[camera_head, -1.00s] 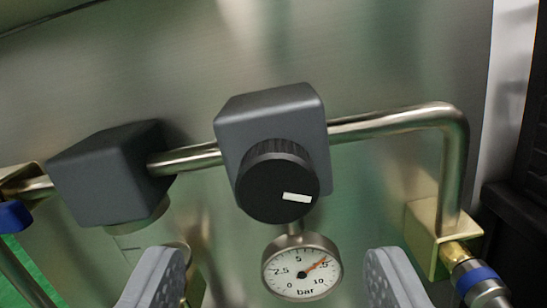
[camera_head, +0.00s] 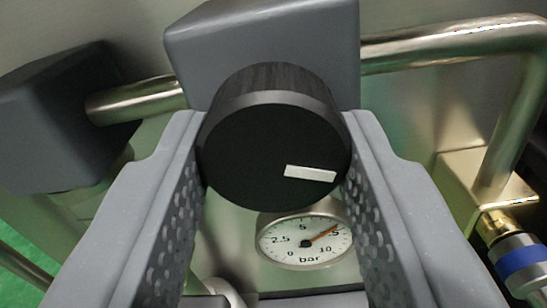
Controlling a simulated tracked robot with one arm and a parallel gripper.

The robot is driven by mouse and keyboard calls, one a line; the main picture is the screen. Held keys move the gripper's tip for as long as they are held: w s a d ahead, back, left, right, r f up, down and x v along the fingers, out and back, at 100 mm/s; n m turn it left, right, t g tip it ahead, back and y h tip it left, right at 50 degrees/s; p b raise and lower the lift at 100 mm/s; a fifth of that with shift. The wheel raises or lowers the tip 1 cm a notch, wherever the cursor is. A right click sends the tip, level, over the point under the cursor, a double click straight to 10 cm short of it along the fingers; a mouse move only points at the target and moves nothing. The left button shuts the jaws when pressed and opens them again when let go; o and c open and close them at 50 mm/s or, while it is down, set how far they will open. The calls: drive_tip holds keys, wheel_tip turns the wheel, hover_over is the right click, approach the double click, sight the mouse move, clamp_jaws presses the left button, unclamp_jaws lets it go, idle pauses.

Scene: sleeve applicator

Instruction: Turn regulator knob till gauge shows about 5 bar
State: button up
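The black round regulator knob (camera_head: 265,150) sits on the front of a dark grey regulator block (camera_head: 325,35). A white mark (camera_head: 310,173) on its face points to the right and slightly down. My gripper (camera_head: 275,125) has one grey finger on each side of the knob, and both fingers appear to press against its rim. The finger pads are dimpled. Just below the knob, between the fingers, is the round white gauge (camera_head: 285,254), labelled bar. Its orange needle points up and right, at about 7.5. The knob and fingers hide part of the gauge's rim.
A metal pipe (camera_head: 450,42) runs right from the regulator block and bends down to a brass fitting (camera_head: 480,185) with a blue-ringed connector (camera_head: 522,262). A second dark block (camera_head: 60,120) stands at left on the pipe. A metal panel lies behind.

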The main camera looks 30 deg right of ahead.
drive_tip(key=shift+a, duration=0.45)
drive_tip(key=shift+d+r, duration=0.1)
drive_tip(key=shift+d, duration=0.15)
drive_tip(key=shift+w+n, duration=0.1)
drive_tip(key=shift+n, duration=0.3)
